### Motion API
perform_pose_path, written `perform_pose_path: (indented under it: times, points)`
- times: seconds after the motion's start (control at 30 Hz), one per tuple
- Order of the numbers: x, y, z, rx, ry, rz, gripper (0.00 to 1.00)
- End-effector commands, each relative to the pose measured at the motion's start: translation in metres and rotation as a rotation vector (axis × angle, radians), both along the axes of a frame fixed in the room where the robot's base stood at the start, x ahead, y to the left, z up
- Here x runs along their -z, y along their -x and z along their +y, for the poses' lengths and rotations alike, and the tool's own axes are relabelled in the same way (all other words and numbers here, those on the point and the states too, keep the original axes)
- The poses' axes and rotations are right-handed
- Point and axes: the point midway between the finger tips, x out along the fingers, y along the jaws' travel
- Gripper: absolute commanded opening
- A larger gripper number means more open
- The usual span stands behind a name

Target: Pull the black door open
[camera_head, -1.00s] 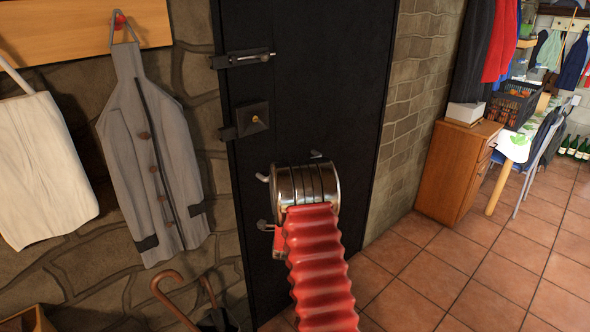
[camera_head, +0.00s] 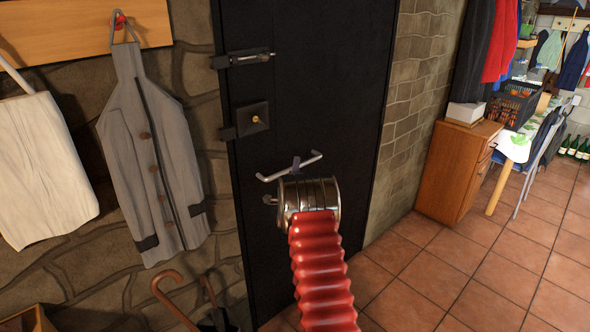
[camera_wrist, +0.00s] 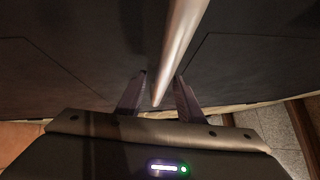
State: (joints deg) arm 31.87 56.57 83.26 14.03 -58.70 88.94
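The black door (camera_head: 320,80) stands in the stone wall and looks shut. Its handle, a slim metal bar (camera_head: 310,158), runs slightly tilted across the door at mid-height. The bar lies closer to the right finger, with a gap to the left one. I cannot tell whether the right finger touches it.
A bolt (camera_head: 248,58) and a square lock plate (camera_head: 252,119) sit on the door's left edge. A grey coat (camera_head: 150,150) hangs left of it, above a cane (camera_head: 172,300). A wooden cabinet (camera_head: 455,170) stands right. Tiled floor (camera_head: 440,270) is clear in front.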

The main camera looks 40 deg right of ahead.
Motion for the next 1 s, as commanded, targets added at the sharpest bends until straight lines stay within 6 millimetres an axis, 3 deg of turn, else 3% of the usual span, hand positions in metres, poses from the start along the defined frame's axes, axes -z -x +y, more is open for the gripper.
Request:
perform_pose_path:
  times: [0.37,0.87,1.0]
  points:
    - [-0.0006,-0.003,-0.0035,0.0,0.0,0.0,0.34]
    - [0.0,-0.0029,-0.0032,0.0,0.0,0.001,0.0]
    - [0.0005,-0.0029,-0.0032,0.0,-0.001,0.002,0.0]
